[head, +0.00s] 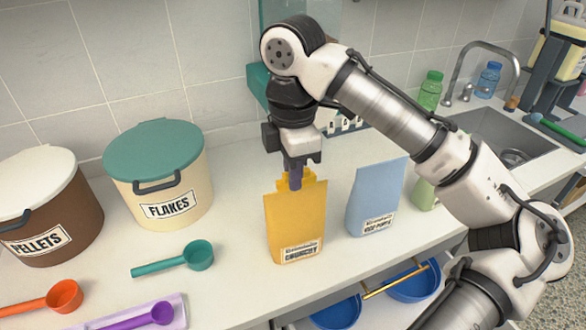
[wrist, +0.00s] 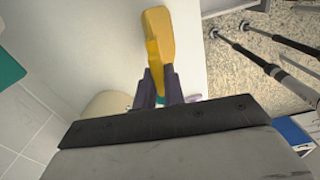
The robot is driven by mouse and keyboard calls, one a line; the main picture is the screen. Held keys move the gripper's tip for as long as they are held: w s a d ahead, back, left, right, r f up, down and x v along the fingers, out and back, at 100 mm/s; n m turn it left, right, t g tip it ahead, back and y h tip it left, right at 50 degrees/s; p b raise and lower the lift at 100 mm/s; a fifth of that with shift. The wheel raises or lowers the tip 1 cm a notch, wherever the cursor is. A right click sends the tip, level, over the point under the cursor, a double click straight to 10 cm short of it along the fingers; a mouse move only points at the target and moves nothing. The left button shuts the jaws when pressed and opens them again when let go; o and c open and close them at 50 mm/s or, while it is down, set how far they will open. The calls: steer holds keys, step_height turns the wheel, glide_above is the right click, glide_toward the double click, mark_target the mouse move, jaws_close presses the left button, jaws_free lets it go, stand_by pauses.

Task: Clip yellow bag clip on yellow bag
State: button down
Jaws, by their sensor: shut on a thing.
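The yellow bag (head: 295,225), labelled "Crunchy", stands upright on the counter. My gripper (head: 294,183) points down at the bag's top edge, its dark purple fingers closed on a yellow piece. That piece, which looks like the yellow bag clip (head: 311,182), shows at the top of the bag beside the fingers. In the wrist view a yellow shape (wrist: 158,45) runs out from between the fingers (wrist: 158,92). Bag and clip blend in colour, so I cannot tell whether the clip's jaws are around the bag's edge or just above it.
A blue bag (head: 376,195) stands close to the right. The flakes bin (head: 158,170) and pellets bin (head: 50,205) are at left. A teal scoop (head: 195,256), an orange scoop (head: 62,296) and a purple scoop (head: 158,313) lie in front. The sink (head: 500,140) is at right.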

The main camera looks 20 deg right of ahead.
steer(key=shift+f+p, duration=0.65)
steer(key=shift+f, duration=0.2)
stand_by(2.0)
steer(key=c, duration=0.9)
jaws_free()
steer(key=shift+r, duration=0.2)
steer(key=shift+r+p, duration=2.35)
steer(key=shift+p, duration=0.3)
